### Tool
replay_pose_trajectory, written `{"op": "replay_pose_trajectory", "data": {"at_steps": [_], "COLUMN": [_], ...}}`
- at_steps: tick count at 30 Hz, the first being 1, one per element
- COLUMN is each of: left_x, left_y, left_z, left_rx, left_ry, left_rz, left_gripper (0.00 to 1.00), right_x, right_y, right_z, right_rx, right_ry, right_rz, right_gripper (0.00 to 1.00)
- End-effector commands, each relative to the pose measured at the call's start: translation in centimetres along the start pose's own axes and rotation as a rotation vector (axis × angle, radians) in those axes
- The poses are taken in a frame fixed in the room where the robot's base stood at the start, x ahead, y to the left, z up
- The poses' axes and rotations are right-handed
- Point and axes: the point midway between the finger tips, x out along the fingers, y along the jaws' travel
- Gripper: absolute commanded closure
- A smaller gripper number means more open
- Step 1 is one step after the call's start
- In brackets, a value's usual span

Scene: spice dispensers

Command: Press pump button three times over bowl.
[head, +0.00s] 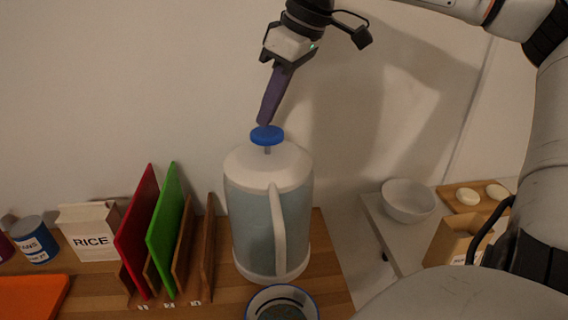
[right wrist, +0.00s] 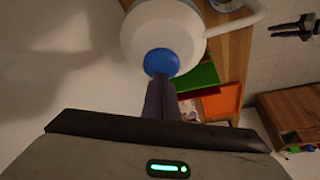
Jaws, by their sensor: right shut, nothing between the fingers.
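The pump dispenser (head: 255,222) stands upright on the wooden counter, with a white lid, a pale blue see-through body and a white handle. Its round blue pump button (head: 267,135) sits on a short stem above the lid; it also shows in the right wrist view (right wrist: 161,62). My right gripper (head: 264,122) is shut and empty, pointing down with its fingertips just over the button. I cannot tell whether they touch it. A bowl (head: 283,302) with a blue rim stands in front of the dispenser, cut off by the lower edge. My left gripper is not clearly in the head view.
Red (head: 137,232) and green (head: 164,230) boards stand in a rack left of the dispenser. A rice box (head: 90,232) and a blue can (head: 36,240) are further left. A white bowl (head: 408,200) stands on a side surface at right.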

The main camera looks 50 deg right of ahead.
Motion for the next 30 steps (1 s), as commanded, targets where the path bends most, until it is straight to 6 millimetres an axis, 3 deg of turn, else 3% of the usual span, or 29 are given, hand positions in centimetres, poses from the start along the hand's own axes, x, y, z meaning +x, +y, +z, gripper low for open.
{"op": "replay_pose_trajectory", "data": {"at_steps": [14,30], "left_x": [0.0,0.0], "left_y": [0.0,0.0], "left_z": [0.0,0.1], "left_rx": [0.000,0.000], "left_ry": [0.000,-0.001], "left_rz": [0.000,0.000], "left_gripper": [0.69,0.69], "right_x": [0.0,1.8], "right_y": [0.0,0.0], "right_z": [0.0,0.8], "right_rx": [0.000,0.001], "right_ry": [0.002,0.000], "right_rz": [0.001,0.000], "right_gripper": [1.00,1.00]}}
